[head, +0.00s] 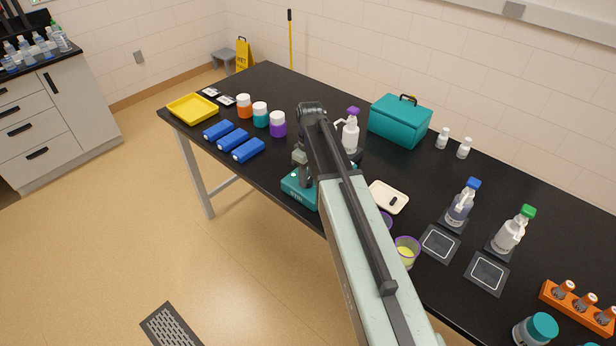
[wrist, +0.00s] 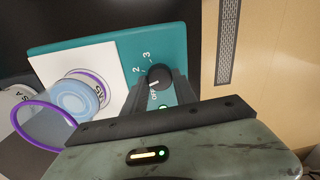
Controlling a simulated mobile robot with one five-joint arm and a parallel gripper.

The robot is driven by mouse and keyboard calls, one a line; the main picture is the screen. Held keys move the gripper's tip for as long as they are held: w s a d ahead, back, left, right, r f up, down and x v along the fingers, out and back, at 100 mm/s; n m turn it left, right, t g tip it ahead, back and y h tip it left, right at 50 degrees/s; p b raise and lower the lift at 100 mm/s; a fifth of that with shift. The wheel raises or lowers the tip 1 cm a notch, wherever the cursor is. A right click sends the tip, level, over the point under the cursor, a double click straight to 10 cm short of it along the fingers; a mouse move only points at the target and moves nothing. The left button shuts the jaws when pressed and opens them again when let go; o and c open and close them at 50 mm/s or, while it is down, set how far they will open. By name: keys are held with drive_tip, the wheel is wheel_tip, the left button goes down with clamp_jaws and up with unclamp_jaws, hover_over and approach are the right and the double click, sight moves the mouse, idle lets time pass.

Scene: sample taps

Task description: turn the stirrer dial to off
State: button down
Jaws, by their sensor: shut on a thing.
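The stirrer (wrist: 110,40) is a teal box with a white top plate; in the head view its teal base (head: 298,188) shows beside my arm, which hides much of it. Its black round dial (wrist: 160,75) has a white mark, with 2, 3 and OFF printed around it. The mark points left, toward the lower-left side of the dial; I cannot tell exactly which label it meets. My gripper (wrist: 161,86) is shut on the dial, one dark finger on each side. The fingers hide part of the scale. A small green light shows just below OFF.
A clear purple-rimmed beaker (wrist: 83,95) with bluish contents stands on the stirrer plate. In the head view, blue boxes (head: 233,138) and lidded jars (head: 260,115) lie left of the stirrer. A white tray (head: 378,193) and a yellow-filled cup (head: 405,253) are close right of my arm.

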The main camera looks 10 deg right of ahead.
drive_tip(key=n, duration=0.5)
drive_tip(key=shift+w+n, duration=0.15)
drive_tip(key=shift+n, duration=0.15)
drive_tip(key=shift+a+n, duration=0.1)
drive_tip(key=shift+n, duration=2.1)
drive_tip(key=c, duration=1)
unclamp_jaws()
wheel_tip(320, 180, up, 8)
drive_tip(key=p, duration=0.8)
drive_tip(key=shift+w, duration=0.1)
drive_tip(key=shift+f, duration=0.1)
